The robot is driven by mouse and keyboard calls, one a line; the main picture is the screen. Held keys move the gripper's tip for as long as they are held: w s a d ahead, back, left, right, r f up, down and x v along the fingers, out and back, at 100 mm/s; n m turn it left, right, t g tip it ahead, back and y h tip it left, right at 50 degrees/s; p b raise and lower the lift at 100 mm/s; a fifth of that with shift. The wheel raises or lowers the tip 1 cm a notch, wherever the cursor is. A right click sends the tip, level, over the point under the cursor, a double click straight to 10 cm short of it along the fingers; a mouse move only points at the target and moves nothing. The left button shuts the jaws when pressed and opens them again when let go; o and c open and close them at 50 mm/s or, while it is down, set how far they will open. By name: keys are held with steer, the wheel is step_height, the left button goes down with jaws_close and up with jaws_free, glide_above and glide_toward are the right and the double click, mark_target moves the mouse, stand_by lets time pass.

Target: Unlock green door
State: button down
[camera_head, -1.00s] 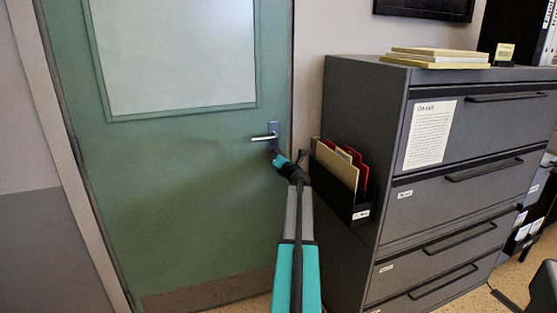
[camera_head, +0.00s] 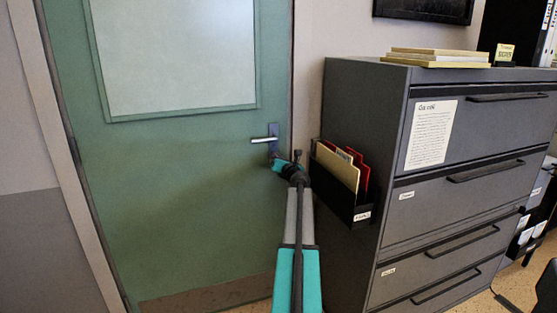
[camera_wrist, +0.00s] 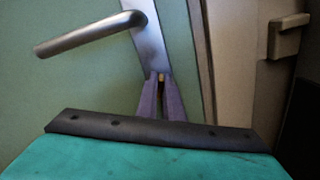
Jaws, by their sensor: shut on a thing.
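The green door (camera_head: 185,190) stands shut at the left in the head view, with a pale upper panel. Its silver lever handle (camera_head: 264,139) is level and sits on a metal plate. In the wrist view the lever (camera_wrist: 88,34) points left from the plate (camera_wrist: 150,45). My gripper (camera_wrist: 161,82) is just below the lever, at the plate's lower end. Its fingers are shut on a small brass-coloured piece, likely a key (camera_wrist: 162,77). The fingers hide most of it, and I cannot tell how far it sits in the lock.
A dark filing cabinet (camera_head: 450,218) stands close to the right of my arm. A black file holder (camera_head: 345,200) with folders juts from its side. A framed item (camera_head: 425,8) hangs above. In the wrist view, a latch-like fitting (camera_wrist: 288,35) is at the right.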

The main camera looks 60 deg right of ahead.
steer(key=shift+f+n+b, duration=0.2)
steer(key=shift+n+b, duration=1.5)
steer(key=shift+b, duration=0.05)
steer(key=shift+s+n+b, duration=0.1)
steer(key=shift+n+b, duration=0.7)
steer(key=shift+n, duration=0.1)
steer(key=shift+r, duration=0.1)
steer(key=c, duration=1.9)
jaws_free()
steer(key=shift+o, duration=0.2)
